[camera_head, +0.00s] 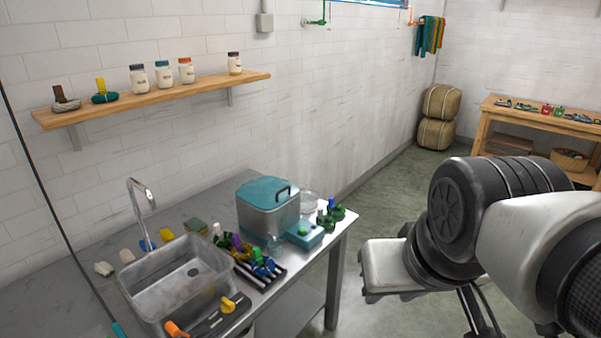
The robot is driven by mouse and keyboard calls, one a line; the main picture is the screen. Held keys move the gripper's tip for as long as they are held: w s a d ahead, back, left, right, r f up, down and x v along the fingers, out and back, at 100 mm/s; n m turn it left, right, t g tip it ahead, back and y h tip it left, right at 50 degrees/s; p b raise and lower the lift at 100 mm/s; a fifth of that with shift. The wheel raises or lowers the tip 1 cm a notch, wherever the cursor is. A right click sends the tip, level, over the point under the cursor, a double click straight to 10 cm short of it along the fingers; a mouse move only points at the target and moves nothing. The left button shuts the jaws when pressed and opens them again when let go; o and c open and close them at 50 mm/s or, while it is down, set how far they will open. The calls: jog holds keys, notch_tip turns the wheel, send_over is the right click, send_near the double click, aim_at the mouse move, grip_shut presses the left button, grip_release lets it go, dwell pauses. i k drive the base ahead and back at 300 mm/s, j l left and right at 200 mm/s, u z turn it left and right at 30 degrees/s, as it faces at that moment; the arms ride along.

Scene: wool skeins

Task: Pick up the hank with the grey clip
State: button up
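Several small coloured hanks with upright clips (260,264) lie in a dark rack on the steel table, right of the sink. A pale clip, white or light grey, stands at that group's left end (217,231). More green hanks with blue and pale clips (332,212) lie near the table's right corner. On the shelf are a brown-grey hank with a brown clip (65,103) and a teal hank with a yellow clip (104,97). I cannot tell which hank has a grey clip. My arm fills the right foreground; my gripper is not in view.
Jars stand on the wall shelf (150,104). A wooden bench (485,128) stands far right. The green floor (395,185) between is open.

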aim_at(321, 219)
jog(key=i+l+u, duration=0.15)
jog(key=i+l, duration=0.35)
jog(key=i+l+u, duration=0.15)
jog(key=i+l, duration=0.35)
jog(key=i+l+u, duration=0.1)
jog(key=i+l, duration=0.5)
jog(key=i+l+u, duration=0.15)
jog(key=i+l, duration=0.35)
jog(key=l, duration=0.2)
